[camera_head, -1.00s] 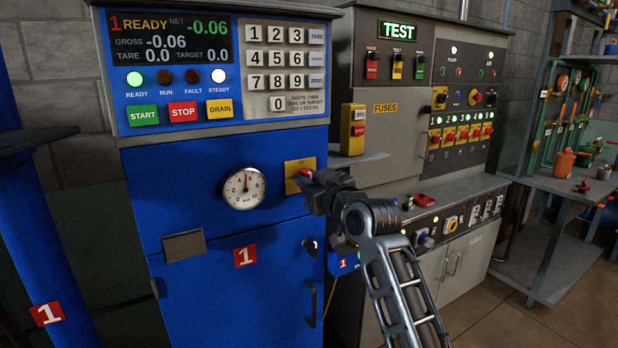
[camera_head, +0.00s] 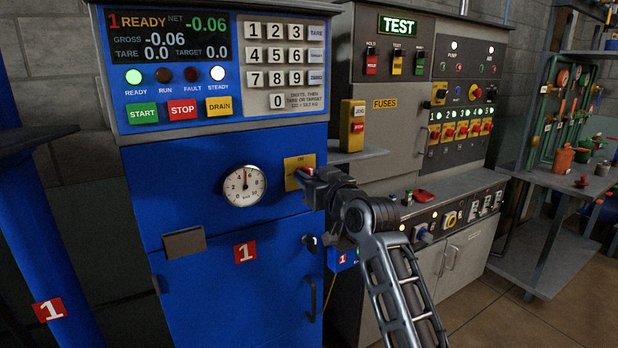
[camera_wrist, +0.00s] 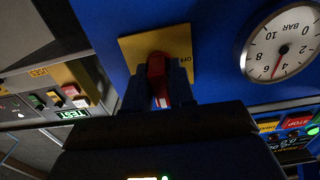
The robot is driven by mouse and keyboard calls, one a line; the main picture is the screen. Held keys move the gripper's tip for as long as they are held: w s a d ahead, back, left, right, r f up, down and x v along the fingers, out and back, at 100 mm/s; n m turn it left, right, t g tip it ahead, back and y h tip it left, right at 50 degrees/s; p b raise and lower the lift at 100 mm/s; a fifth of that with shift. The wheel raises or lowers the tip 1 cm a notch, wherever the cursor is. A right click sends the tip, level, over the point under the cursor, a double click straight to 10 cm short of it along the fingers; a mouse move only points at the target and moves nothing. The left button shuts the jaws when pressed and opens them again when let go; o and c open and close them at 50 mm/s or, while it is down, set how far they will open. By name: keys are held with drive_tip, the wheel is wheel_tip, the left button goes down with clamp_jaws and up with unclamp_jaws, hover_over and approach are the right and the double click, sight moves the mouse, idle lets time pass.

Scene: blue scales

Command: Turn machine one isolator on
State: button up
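Machine one is the blue cabinet with the red 1 label (camera_head: 245,253). Its isolator is a yellow plate (camera_head: 290,180) with a red handle, right of the pressure gauge. In the wrist view the plate (camera_wrist: 128,48) appears upside down, with OFF lettering beside the red handle (camera_wrist: 157,72). My gripper (camera_wrist: 158,88) has one dark finger on each side of the handle, with no clear gap showing. In the head view my gripper (camera_head: 306,180) reaches the plate from the right and hides part of it and most of the handle.
The pressure gauge (camera_head: 244,185) sits just left of the isolator. A display and button panel (camera_head: 230,70) is above. A yellow push-button box (camera_head: 352,127) and a grey ledge (camera_head: 358,155) stand close to the right of my gripper. A door handle (camera_head: 311,300) is below.

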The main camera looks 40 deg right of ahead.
drive_tip(key=o, duration=0.3)
drive_tip(key=b+v, duration=0.1)
drive_tip(key=v, duration=0.7)
drive_tip(key=shift+b, duration=0.3)
drive_tip(key=shift+w, duration=0.1)
drive_tip(key=s+a+f+g+y, duration=0.1)
drive_tip(key=s+a+f+y, duration=0.1)
drive_tip(key=s+a+f, duration=1.4)
drive_tip(key=s+a+n+y, duration=0.1)
drive_tip(key=s+a, duration=0.2)
drive_tip(key=s, duration=0.8)
drive_tip(key=s+a+f+n+g+y, duration=0.1)
drive_tip(key=s+a, duration=0.3)
drive_tip(key=s, duration=0.8)
drive_tip(key=shift+a+n+g+y, duration=0.35)
drive_tip(key=shift+n+y, duration=0.15)
drive_tip(key=shift+n, duration=0.2)
